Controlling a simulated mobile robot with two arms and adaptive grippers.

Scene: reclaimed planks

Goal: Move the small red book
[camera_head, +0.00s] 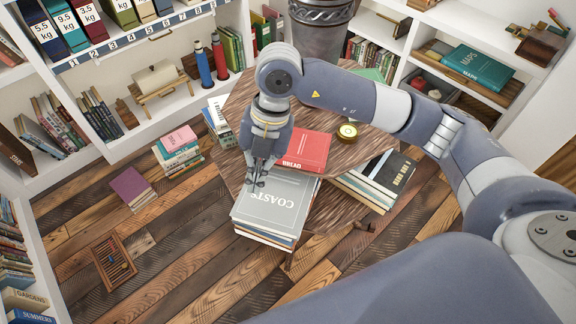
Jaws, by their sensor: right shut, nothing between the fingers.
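My right gripper (256,182) points down, shut and empty, over the back left part of the grey book, left of the red book. I cannot tell whether its fingertips touch the grey book. My left gripper is not in view.
A stack topped by a black book (391,172) stands right of the red book. A small yellow round object (347,132) and a dark metal vessel (318,45) are behind. Book piles (177,145) stand on the plank floor to the left. Shelves line the walls.

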